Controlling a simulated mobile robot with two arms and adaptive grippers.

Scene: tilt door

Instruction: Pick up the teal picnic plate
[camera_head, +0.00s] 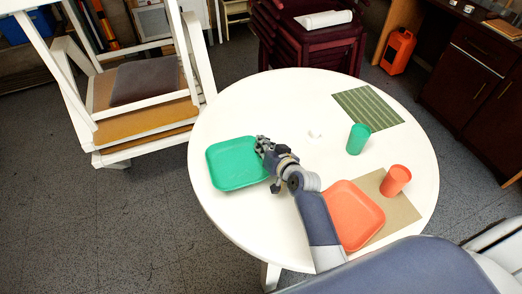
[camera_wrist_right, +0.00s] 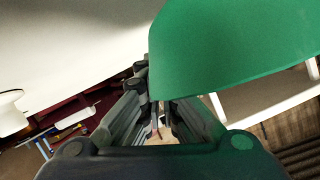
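The teal picnic plate (camera_head: 236,165) is a green square plate with rounded corners at the left side of the round white table (camera_head: 270,105). My right gripper (camera_head: 261,145) is at the plate's right edge, its fingertips by the rim. In the right wrist view the plate (camera_wrist_right: 235,45) fills the upper right and covers part of the fingers (camera_wrist_right: 155,100). The plate's edge is at the fingertips, but I cannot tell whether they are closed on it. I cannot tell whether the plate is clear of the table. My left gripper is not in view.
An orange plate (camera_head: 352,215) and orange cup (camera_head: 395,180) are on a tan mat (camera_head: 398,211), beside my right forearm. A green cup (camera_head: 357,139) and a striped green mat (camera_head: 367,107) are farther back. White chairs (camera_head: 140,105) stand left of the table. The table's back left is clear.

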